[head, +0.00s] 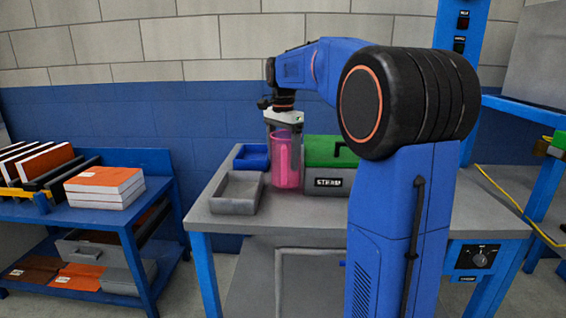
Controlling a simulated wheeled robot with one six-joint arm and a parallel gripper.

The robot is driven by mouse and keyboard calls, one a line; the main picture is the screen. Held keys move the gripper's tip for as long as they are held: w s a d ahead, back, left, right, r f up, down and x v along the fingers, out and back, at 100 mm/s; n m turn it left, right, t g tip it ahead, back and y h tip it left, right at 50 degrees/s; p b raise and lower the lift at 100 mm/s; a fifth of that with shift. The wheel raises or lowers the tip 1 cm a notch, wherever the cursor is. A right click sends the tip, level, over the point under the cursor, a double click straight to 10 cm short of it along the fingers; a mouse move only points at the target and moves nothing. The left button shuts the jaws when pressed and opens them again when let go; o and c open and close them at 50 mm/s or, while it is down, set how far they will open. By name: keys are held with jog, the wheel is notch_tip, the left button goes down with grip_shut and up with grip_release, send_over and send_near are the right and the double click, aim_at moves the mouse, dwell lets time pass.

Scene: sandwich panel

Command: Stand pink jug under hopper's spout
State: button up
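I cannot make out a hopper or a spout for certain; my own arm covers much of the right side of the bench.
A grey tray (237,207) and a blue bin (252,163) lie left of the jug. A grey box with a green top (330,151) stands close to its right. A blue shelf cart (117,216) with orange-topped stacks (104,183) is at far left. A yellow cable (508,199) hangs at right.

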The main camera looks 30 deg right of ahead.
jog(key=shift+f, duration=1)
jog(key=shift+f, duration=0.1)
jog(key=o, duration=1.1)
notch_tip(320, 180, up, 12)
